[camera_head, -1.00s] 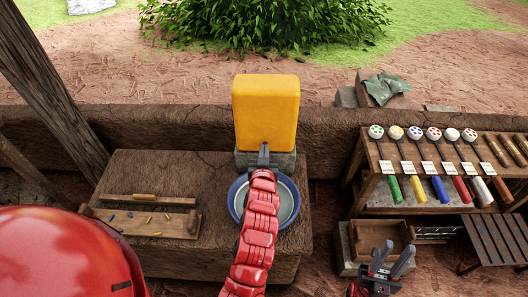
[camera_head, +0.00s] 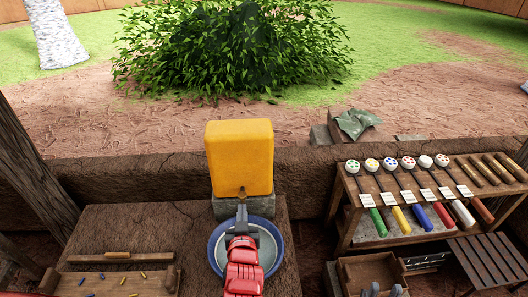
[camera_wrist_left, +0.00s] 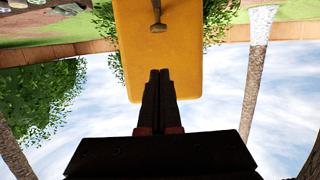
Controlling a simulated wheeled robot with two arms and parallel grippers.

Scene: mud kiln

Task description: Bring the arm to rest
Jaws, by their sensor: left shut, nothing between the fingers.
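In the head view my left gripper (camera_head: 242,210) is over the blue-rimmed basin (camera_head: 214,258), just in front of the yellow container (camera_head: 239,155). Its fingers are shut with nothing between them, and they are apart from the small tap (camera_head: 242,191) on the container's lower front. In the left wrist view, which is upside down, the shut fingers (camera_wrist_left: 159,75) point toward the container (camera_wrist_left: 180,60) and its tap (camera_wrist_left: 157,24). My right gripper (camera_head: 385,289) shows only its two spread fingertips at the bottom edge; the rest is cut off.
The container stands on a stone block (camera_head: 262,207) on a mud bench (camera_head: 140,225). A wooden tray (camera_head: 105,284) with small pieces lies left. A wooden rack (camera_head: 345,185) with stamps and coloured rollers stands right, above a wooden box (camera_head: 352,270) and a slatted stool (camera_head: 490,262).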

